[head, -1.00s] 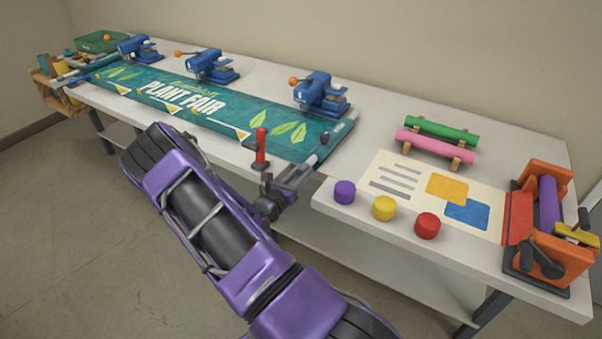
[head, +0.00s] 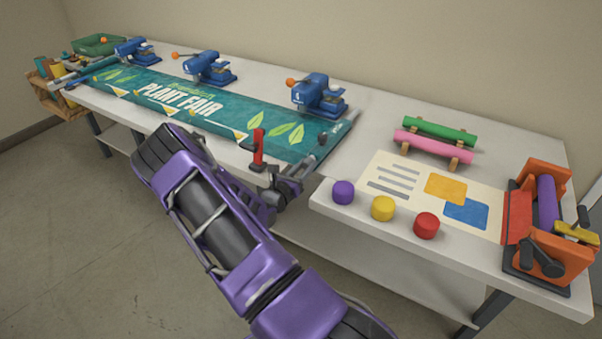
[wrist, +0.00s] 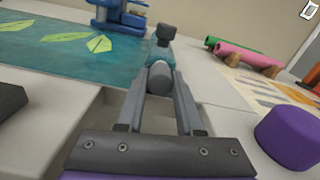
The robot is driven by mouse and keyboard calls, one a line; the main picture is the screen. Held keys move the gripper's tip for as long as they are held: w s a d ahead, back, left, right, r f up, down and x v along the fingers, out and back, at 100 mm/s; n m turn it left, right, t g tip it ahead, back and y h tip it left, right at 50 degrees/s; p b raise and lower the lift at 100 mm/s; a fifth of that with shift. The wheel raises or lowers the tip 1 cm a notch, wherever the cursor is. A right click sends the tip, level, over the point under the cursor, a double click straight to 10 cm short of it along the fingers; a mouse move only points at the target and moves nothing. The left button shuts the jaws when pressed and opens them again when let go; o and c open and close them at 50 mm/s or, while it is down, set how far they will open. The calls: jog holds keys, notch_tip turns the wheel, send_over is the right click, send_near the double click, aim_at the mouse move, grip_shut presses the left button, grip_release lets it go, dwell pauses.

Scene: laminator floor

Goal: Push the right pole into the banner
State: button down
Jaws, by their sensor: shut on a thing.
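The teal "PLANT FAIR" banner (head: 215,112) lies flat along the table, its right edge near the middle of the head view. The right pole (wrist: 160,78) is grey and round-ended. It lines up with the banner's right hem (wrist: 158,54), and most of its length is hidden. My gripper (head: 302,172) is at the table's front edge by the banner's near right corner. It is shut on the right pole, whose rounded end shows between the two fingers in the wrist view (wrist: 160,95). A dark knob (wrist: 166,34) stands at the hem just beyond.
A red-handled clamp (head: 258,148) stands at the front edge, close left of my gripper. Blue grommet presses (head: 318,95) line the banner's back side. Purple (head: 343,192), yellow and red cylinders sit to the right, before a printed sheet and an orange laminator (head: 545,225).

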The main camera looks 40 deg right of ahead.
jog(key=c, duration=0.5)
grip_release()
jog(key=shift+w+d, duration=0.1)
jog(key=shift+d, duration=0.1)
jog(key=shift+c, duration=0.2)
jog(key=v, duration=1.7)
jog(key=shift+a, duration=0.25)
